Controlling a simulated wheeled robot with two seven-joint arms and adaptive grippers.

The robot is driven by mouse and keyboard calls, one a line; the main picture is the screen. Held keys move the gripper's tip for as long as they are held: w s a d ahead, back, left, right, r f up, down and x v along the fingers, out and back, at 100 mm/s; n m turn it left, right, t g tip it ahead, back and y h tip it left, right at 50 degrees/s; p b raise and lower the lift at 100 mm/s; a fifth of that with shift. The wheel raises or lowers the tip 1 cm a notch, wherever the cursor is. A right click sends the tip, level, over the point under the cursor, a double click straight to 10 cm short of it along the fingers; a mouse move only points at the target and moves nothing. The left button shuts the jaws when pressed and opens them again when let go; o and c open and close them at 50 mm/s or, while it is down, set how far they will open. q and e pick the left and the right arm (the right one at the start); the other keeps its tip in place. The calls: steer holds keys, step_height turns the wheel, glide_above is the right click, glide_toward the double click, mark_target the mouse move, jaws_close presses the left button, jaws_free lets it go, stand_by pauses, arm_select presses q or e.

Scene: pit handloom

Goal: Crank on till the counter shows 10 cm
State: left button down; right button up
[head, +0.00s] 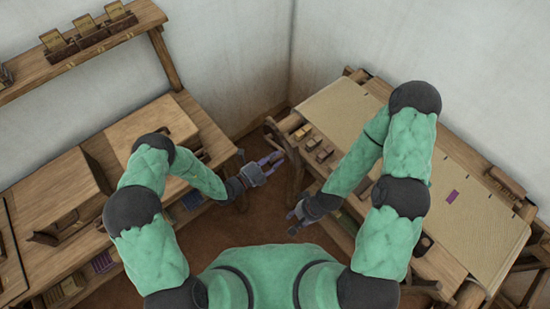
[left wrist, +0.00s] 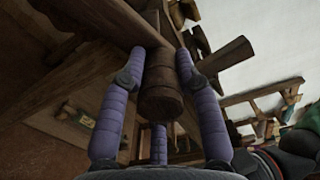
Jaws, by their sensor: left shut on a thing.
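My left gripper (head: 272,160) reaches to the near left corner of the loom, beside a wooden crank arm (head: 277,134).
The loom carries a wide beige cloth (head: 470,230) with a small purple patch (head: 452,197). Small wooden blocks (head: 319,148) sit on its near edge. A wooden bench (head: 105,160) and a wall shelf (head: 90,48) stand at left. Brown floor (head: 240,222) lies open between them.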

arm_select(q)
steer(key=shift+w+a, duration=0.15)
steer(key=c, duration=0.9)
jaws_free()
steer(key=v, duration=1.2)
